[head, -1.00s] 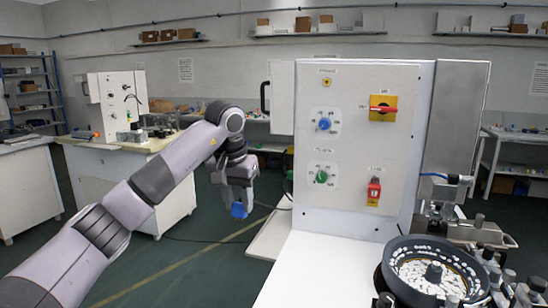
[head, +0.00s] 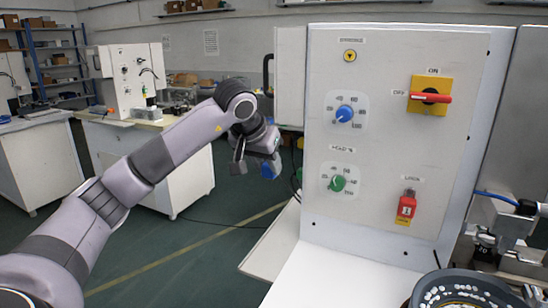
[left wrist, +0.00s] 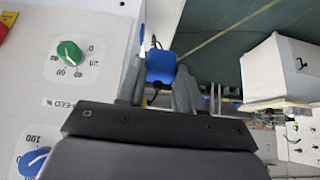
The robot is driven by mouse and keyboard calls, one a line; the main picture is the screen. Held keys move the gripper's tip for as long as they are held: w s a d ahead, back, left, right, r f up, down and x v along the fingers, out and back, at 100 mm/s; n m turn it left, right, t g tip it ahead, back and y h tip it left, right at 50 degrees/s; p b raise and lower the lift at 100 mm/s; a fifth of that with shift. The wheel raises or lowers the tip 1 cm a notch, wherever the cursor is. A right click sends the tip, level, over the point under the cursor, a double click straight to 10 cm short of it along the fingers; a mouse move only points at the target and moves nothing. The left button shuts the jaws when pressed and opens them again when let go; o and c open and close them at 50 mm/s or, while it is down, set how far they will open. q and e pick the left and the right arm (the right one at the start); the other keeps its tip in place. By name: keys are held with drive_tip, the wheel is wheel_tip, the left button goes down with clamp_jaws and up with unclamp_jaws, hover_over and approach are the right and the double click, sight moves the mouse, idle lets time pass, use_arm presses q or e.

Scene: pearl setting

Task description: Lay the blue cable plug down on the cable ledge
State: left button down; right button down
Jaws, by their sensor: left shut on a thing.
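My left gripper (head: 258,158) is shut on the blue cable plug (head: 270,169) and holds it in the air, left of the control cabinet. In the left wrist view the blue plug (left wrist: 160,67) sits between the two grey fingers, with a thin dark cable at its far end. A pale, flat ledge (head: 270,248) juts out at the cabinet's lower left and looks like the cable ledge. The plug is above that ledge's height and apart from it. My right gripper is out of view.
The control cabinet (head: 395,220) carries a blue knob (head: 345,114), a green knob (head: 337,184), a red-and-yellow switch (head: 430,96) and a red latch (head: 406,206). A round feeder bowl (head: 465,290) stands at lower right. The white worktop (head: 335,280) is bare in front.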

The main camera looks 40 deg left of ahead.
use_arm(q)
drive_tip(key=shift+f, duration=0.55)
wheel_tip(320, 180, down, 8)
drive_tip(key=b, duration=0.6)
drive_tip(key=shift+f, duration=0.2)
drive_tip(key=shift+d, duration=0.1)
